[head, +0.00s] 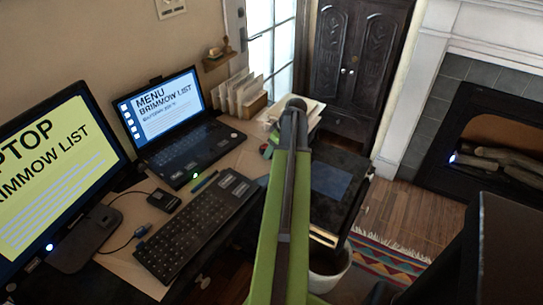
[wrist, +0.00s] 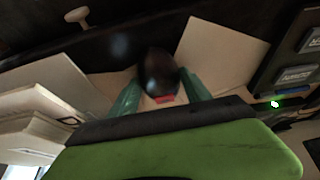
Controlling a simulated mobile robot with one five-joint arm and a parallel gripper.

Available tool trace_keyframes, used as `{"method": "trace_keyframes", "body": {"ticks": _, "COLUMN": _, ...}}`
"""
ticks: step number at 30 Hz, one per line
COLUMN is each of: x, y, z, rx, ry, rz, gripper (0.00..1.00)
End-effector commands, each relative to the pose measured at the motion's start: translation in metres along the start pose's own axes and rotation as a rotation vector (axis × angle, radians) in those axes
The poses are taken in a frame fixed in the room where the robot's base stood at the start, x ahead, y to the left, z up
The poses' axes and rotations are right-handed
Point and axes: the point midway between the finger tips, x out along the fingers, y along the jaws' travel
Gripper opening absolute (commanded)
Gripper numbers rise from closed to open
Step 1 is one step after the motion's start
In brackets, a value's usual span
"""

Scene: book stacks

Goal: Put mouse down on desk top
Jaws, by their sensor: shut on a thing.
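The mouse (wrist: 160,72) is a dark rounded thing with a red patch on its near end. My gripper (wrist: 160,92) is shut on it, with one teal finger on each side. In the wrist view the pale desk top (wrist: 213,58) shows behind and beside the mouse; I cannot tell whether the mouse touches it. In the head view my own arm mostly hides the gripper and the mouse, near the right edge of the desk top (head: 124,268), by the laptop (head: 180,135).
A black keyboard (head: 197,225) lies along the front of the desk, with a monitor (head: 50,180) at left. Letters in a holder (head: 240,98) stand at the back. White papers or books (wrist: 35,115) lie at left in the wrist view. A white bin (head: 330,272) stands below.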

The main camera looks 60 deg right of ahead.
Motion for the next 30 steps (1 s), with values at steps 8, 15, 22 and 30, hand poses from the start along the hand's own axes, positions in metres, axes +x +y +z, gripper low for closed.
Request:
{"method": "trace_keyframes", "body": {"ticks": 8, "x": 0.002, "y": 0.000, "z": 0.001, "rx": 0.000, "ry": 0.000, "rz": 0.000, "gripper": 0.12}}
{"method": "trace_keyframes", "body": {"ticks": 15, "x": 0.000, "y": 0.000, "z": 0.001, "rx": 0.001, "ry": 0.000, "rz": 0.000, "gripper": 0.77}}
{"method": "trace_keyframes", "body": {"ticks": 22, "x": 0.000, "y": 0.000, "z": 0.001, "rx": 0.001, "ry": 0.000, "rz": 0.000, "gripper": 0.77}}
{"method": "trace_keyframes", "body": {"ticks": 30, "x": -0.026, "y": 0.000, "z": -0.003, "rx": 0.002, "ry": 0.000, "rz": 0.000, "gripper": 0.77}}
